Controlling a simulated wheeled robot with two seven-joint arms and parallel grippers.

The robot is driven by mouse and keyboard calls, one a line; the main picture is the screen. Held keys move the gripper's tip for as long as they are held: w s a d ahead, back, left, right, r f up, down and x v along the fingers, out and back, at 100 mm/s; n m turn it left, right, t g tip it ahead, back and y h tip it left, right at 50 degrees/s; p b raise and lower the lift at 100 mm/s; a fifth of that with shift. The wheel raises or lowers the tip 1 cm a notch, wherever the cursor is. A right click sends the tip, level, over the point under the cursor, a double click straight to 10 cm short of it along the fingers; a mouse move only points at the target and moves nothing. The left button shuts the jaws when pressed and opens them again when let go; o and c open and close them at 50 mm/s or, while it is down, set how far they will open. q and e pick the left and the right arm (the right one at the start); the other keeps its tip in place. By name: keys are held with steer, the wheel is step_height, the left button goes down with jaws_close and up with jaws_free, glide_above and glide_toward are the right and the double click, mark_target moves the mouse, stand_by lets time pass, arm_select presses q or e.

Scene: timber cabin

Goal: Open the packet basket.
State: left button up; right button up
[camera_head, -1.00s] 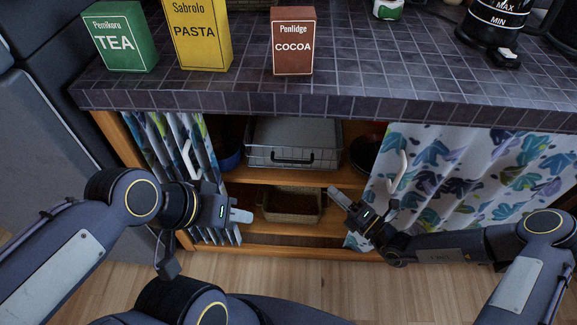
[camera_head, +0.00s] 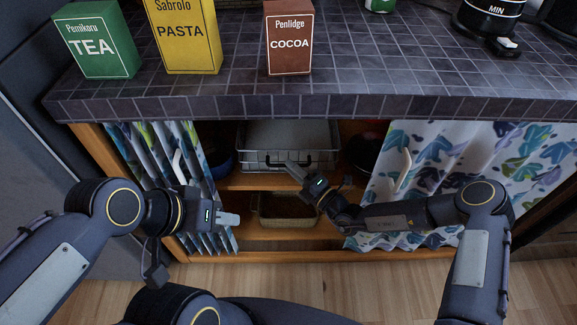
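A wire basket (camera_head: 262,158) with a dark front handle stands on the cabinet's upper shelf. A brown woven basket (camera_head: 285,223) sits on the lower shelf. I cannot tell which is the packet basket. My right gripper (camera_head: 292,170) is at the front of the wire basket, by its handle, and partly covers it. Whether it touches the handle is unclear. My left gripper (camera_head: 229,219) is in front of the left curtain, left of the woven basket and apart from it. Both grippers' fingers overlap from this angle, so their opening is unclear.
Patterned curtains (camera_head: 450,185) hang at both sides of the opening. A tiled counter (camera_head: 350,75) overhangs above, bearing tea, pasta and cocoa boxes. A blue pot (camera_head: 218,160) and a dark pan (camera_head: 362,152) flank the wire basket. The wooden floor (camera_head: 400,285) is clear.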

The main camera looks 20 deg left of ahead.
steer(key=shift+x, duration=1.1)
jaws_close()
steer(key=shift+d, duration=0.1)
